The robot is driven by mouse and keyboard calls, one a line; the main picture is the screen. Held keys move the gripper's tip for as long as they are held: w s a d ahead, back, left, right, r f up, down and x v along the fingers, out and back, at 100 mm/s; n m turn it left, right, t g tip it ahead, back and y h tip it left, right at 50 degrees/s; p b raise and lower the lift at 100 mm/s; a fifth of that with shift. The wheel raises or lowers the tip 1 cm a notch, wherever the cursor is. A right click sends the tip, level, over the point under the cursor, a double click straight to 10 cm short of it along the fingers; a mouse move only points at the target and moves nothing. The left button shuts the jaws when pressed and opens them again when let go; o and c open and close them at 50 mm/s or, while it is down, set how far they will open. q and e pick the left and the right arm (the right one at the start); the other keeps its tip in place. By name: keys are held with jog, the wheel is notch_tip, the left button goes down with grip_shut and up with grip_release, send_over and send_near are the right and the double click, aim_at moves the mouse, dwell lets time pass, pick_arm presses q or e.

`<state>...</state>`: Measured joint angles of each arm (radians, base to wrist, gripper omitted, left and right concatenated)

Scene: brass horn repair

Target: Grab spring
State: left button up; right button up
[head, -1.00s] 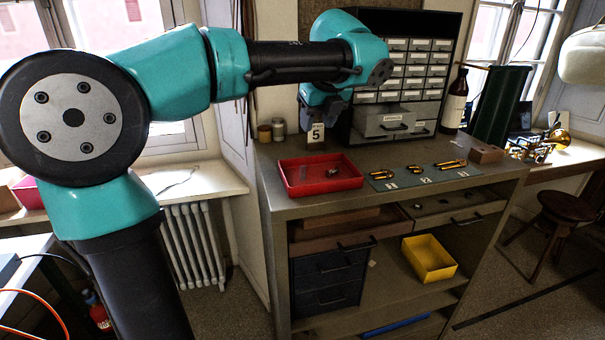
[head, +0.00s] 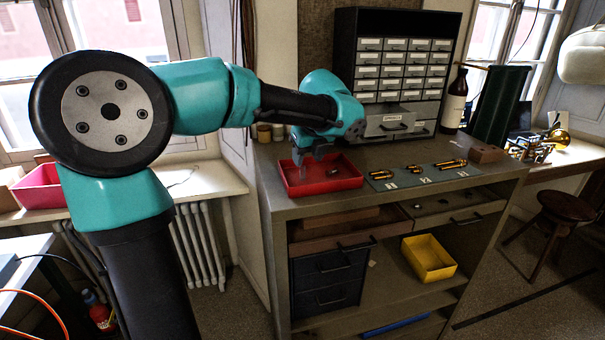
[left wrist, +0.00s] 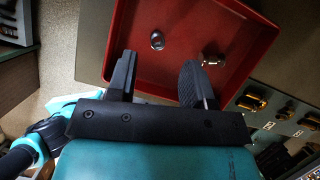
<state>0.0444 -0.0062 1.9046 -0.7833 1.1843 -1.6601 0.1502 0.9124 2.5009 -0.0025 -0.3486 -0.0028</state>
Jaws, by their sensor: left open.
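The red tray (head: 350,184) sits on the left part of the bench top. It holds small metal parts (head: 334,171). In the left wrist view, one is a small rounded silvery part (left wrist: 157,40) and the other is a short shiny cylindrical part (left wrist: 212,60). Neither shows clear coils, so I cannot tell which is the spring. My left gripper (head: 312,158) is above the tray's left and back part, pointing down. In the left wrist view its two fingers (left wrist: 158,78) are apart with nothing between them. My right gripper is out of view.
A grey-green mat (head: 412,181) with brass parts and number labels lies right of the tray. A drawer cabinet (head: 404,70) stands behind, with one large drawer (head: 390,124) pulled out. A dark bottle (head: 455,100) stands right of the cabinet. Small jars (head: 271,132) stand at the back left.

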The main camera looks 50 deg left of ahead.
aim_at(303, 166)
pick_arm(q)
jog(key=shift+a+x, duration=0.2)
jog(key=shift+x, duration=2.4)
jog(key=shift+s+r, duration=0.1)
grip_shut()
